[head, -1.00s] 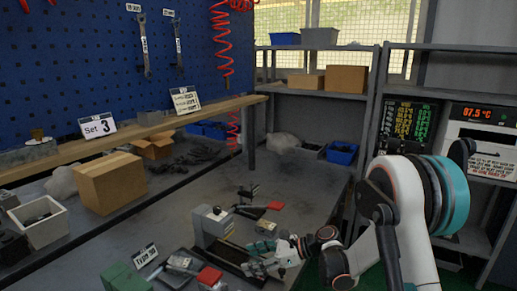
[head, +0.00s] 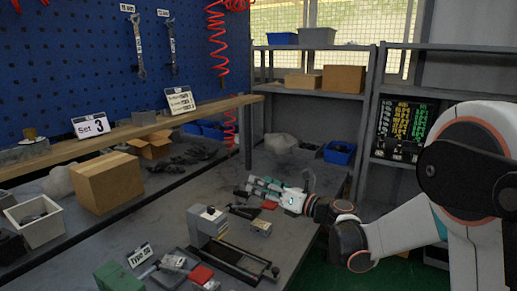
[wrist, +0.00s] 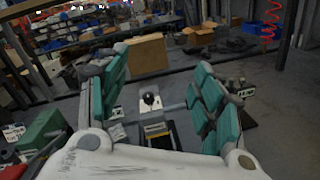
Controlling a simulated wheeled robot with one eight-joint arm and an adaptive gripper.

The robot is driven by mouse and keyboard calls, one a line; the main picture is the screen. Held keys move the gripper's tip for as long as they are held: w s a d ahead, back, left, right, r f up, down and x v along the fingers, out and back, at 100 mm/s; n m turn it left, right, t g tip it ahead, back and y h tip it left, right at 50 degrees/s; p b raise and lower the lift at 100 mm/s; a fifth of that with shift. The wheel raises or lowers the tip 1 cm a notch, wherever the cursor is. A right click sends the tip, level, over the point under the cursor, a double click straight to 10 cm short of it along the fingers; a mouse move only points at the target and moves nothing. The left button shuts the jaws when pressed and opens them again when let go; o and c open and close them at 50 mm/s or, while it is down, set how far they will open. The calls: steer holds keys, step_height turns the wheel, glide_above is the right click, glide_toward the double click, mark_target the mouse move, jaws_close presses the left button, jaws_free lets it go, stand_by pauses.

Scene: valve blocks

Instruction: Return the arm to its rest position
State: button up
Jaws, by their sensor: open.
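My gripper (head: 255,187) is open and empty, held above the grey workbench (head: 285,242) at the right of its middle. In the wrist view my gripper (wrist: 158,92) shows two teal-padded fingers spread wide apart. A grey valve block (head: 207,226) with a dark knob on top stands on a black tray, left of and nearer than my gripper. In the wrist view the block (wrist: 150,101) shows between the fingers, beyond and apart from them. My arm reaches in from the right and hides part of the shelf.
Red-handled parts (head: 201,275) and a green box (head: 120,277) lie at the bench front. A cardboard box (head: 106,182) and a white bin (head: 36,220) stand at the left. A blue bin (head: 340,152) sits at the back. A metal shelf stands behind my arm.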

steer(key=s+d+r+m+t+h, duration=0.4)
steer(key=d+r+m+t+h, duration=0.4)
steer(key=d+r+m+h, duration=0.95)
steer(key=s+d+f+m+g, duration=0.45)
steer(key=s+f+m, duration=0.55)
steer(key=m, duration=0.5)
steer(key=s+a+f+m+g+y, duration=0.1)
steer(key=s+f+m+g, duration=0.2)
steer(key=s+f, duration=0.3)
steer(key=s+a+f+m+g+y, duration=0.2)
steer(key=s+f+m+g, duration=0.2)
steer(key=s, duration=1.1)
step_height(320, 180, down, 4)
steer(key=shift+r+m, duration=0.2)
steer(key=shift+m, duration=0.65)
steer(key=shift+g, duration=0.25)
